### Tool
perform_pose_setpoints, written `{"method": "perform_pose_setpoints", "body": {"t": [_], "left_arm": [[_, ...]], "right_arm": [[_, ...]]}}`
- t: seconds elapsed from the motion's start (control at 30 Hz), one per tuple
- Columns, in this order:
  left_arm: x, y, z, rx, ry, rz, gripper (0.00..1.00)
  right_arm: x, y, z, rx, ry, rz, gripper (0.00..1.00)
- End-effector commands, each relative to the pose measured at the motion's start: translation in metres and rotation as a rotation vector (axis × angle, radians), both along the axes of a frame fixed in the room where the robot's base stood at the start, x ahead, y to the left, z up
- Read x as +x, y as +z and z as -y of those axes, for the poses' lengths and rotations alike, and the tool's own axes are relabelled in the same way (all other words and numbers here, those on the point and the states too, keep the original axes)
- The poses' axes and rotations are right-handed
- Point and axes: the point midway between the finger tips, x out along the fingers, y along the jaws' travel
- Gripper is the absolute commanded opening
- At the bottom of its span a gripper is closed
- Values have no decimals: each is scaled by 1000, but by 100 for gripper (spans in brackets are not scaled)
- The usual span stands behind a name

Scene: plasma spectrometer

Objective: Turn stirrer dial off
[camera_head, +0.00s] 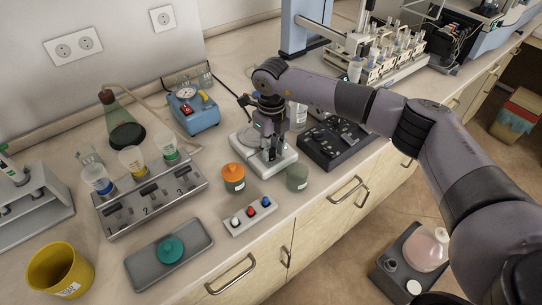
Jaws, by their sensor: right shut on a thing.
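The white stirrer (286,161) stands on the bench in the middle of the camera_head view, near the front edge. My right arm reaches in from the right, and my right gripper (268,148) points down at the front part of the stirrer. Its fingers are shut on the stirrer dial, which they hide, so the dial's setting cannot be read. My left gripper is not in view.
An orange-lidded jar (233,178) and a grey-green jar (297,177) stand just in front of the stirrer. A small block with coloured knobs (250,215) lies nearer the edge. A black device (333,145) is close on the right, a blue device (192,107) behind left.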

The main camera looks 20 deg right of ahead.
Motion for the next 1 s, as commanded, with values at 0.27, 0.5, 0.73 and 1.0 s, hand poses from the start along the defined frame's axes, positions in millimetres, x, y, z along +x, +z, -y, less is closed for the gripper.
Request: {"method": "perform_pose_setpoints", "body": {"t": [0.27,0.5,0.73,1.0], "left_arm": [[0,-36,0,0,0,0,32],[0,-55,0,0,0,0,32],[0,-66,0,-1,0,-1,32],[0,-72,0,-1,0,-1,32]], "right_arm": [[3,-4,2,0,260,7,0],[3,-2,2,0,463,6,0],[3,-1,2,1,604,5,0],[4,1,2,1,688,6,0]]}}
